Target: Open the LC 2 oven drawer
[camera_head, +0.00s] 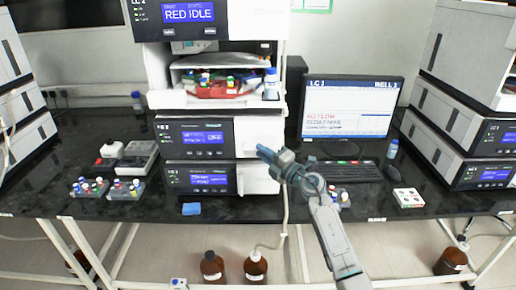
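The LC 2 stack stands at the centre of the bench, with a top module (188,14) whose blue display reads RED IDLE. Below it is an open bay (215,82) holding colourful capped vials. Two lower modules with small blue displays, an upper one (195,138) and a lower one (200,178), have white right-hand front sections. I cannot tell which part is the oven drawer. My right gripper (267,158) is in front of these white sections, partly covering them. Whether it touches them or is open is unclear. My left gripper is not in view.
A monitor (348,112), keyboard (345,171) and mouse (391,171) stand right of the stack. Another stack (455,120) is at far right. Brown bottles (212,267) stand on the floor.

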